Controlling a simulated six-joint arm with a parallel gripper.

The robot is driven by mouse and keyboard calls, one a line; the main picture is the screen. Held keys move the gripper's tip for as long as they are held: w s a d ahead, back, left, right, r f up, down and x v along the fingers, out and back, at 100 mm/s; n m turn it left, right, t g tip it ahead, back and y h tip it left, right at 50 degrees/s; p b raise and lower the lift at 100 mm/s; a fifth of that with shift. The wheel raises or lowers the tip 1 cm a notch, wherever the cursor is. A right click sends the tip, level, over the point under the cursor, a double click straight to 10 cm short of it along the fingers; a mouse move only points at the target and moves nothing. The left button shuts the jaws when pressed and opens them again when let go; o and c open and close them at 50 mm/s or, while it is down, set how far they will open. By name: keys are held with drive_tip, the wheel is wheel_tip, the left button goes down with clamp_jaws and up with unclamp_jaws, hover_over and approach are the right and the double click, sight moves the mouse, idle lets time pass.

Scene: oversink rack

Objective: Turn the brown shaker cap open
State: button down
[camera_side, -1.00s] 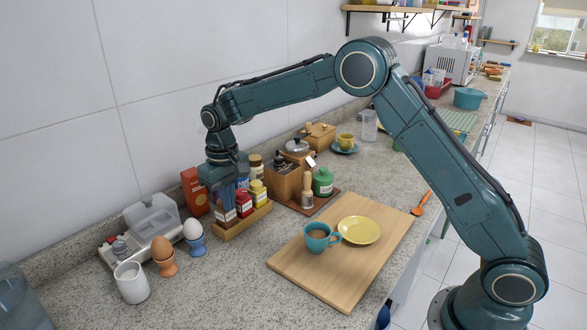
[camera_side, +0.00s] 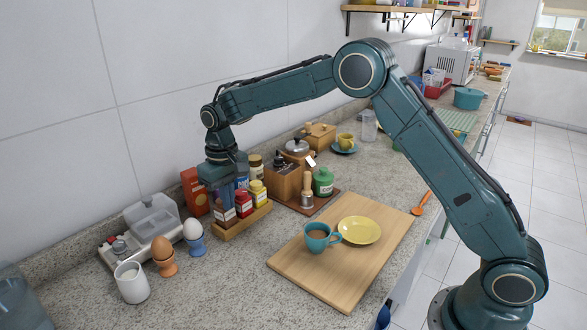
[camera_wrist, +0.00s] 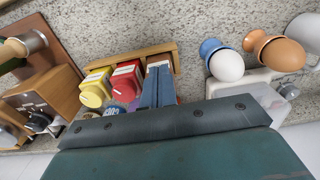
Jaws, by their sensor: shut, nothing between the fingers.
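A row of shakers stands in a wooden rack (camera_side: 243,222) on the counter. A red-capped shaker (camera_side: 243,204) and a yellow-capped one (camera_side: 257,191) show beside my gripper (camera_side: 228,208); they also appear in the wrist view as the red cap (camera_wrist: 127,82) and the yellow cap (camera_wrist: 95,90). My gripper's blue fingers (camera_wrist: 158,72) are shut and empty, pointing down over the shaker at the rack's end. That shaker's cap is mostly hidden. A jar with a dark brown lid (camera_side: 255,160) stands behind. I cannot tell which cap is the brown shaker's.
A white egg (camera_side: 192,229) and a brown egg (camera_side: 161,248) stand in cups at the left, near a white mug (camera_side: 131,283). An orange-red box (camera_side: 194,192) stands behind my gripper. A coffee grinder (camera_side: 283,181) is to the right. Bare counter lies in front.

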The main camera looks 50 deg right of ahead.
drive_tip(key=shift+d, duration=0.4)
idle(0.3)
drive_tip(key=shift+s+d, duration=0.1)
drive_tip(key=shift+s, duration=0.25)
idle(0.4)
drive_tip(key=shift+r, duration=0.1)
drive_tip(key=shift+r, duration=2.95)
drive_tip(key=shift+s+a+r, duration=0.25)
drive_tip(key=shift+a+r, duration=0.2)
drive_tip(key=shift+a, duration=0.1)
drive_tip(key=shift+f, duration=0.1)
wheel_tip(320, 180, down, 7)
